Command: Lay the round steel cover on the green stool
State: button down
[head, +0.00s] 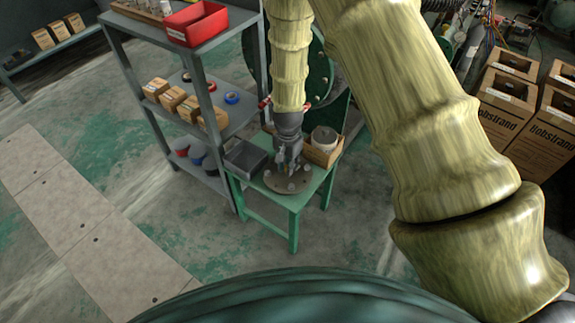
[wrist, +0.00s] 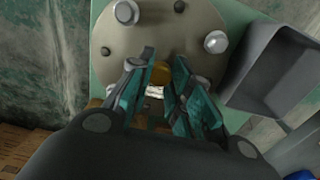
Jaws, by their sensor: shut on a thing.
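The round steel cover (head: 272,181) is a flat grey disc with several bolt heads, lying flat at the front of the green stool's top (head: 312,186). I cannot tell whether it touches the stool or is just above it. My gripper (head: 290,168) points down over the cover's middle. In the wrist view the cover (wrist: 150,28) lies beyond my fingers (wrist: 162,85), which are shut on a small brownish-yellow part (wrist: 160,72) at its middle. The fingers hide part of that grip. The stool's green top (wrist: 103,72) shows beside the cover.
A grey bin (head: 246,157) stands at the stool's left, close to the cover, and a wooden box (head: 322,155) with a pale round item stands behind. A grey shelf (head: 216,118) with a red bin (head: 196,22) is at the left. Cardboard boxes (head: 500,110) stand at the right.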

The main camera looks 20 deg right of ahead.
jog(key=c, duration=1.3)
grip_release()
jog(key=shift+r, duration=0.1)
notch_tip(320, 180, up, 12)
jog(key=shift+f+p, duration=0.1)
jog(key=shift+p, duration=0.8)
jog(key=s+d+f+n, duration=0.1)
jog(key=s+f, duration=0.2)
jog(key=s+d+f+n, duration=0.1)
jog(key=s+f, duration=0.2)
jog(key=f, duration=0.1)
jog(key=s+d+f, duration=0.1)
jog(key=s+f, duration=0.3)
jog(key=shift+n+h, duration=0.3)
jog(key=shift+n, duration=0.1)
jog(key=s+f+n, duration=0.2)
jog(key=s+f, duration=0.1)
jog(key=s, duration=0.5)
jog(key=s+f+n, duration=0.2)
jog(key=s+f, duration=0.1)
jog(key=s, duration=0.6)
jog(key=s+f+n, duration=0.3)
jog(key=s+f, duration=0.1)
jog(key=s, duration=0.5)
jog(key=shift+s+d+f, duration=0.1)
jog(key=shift+s+d, duration=0.05)
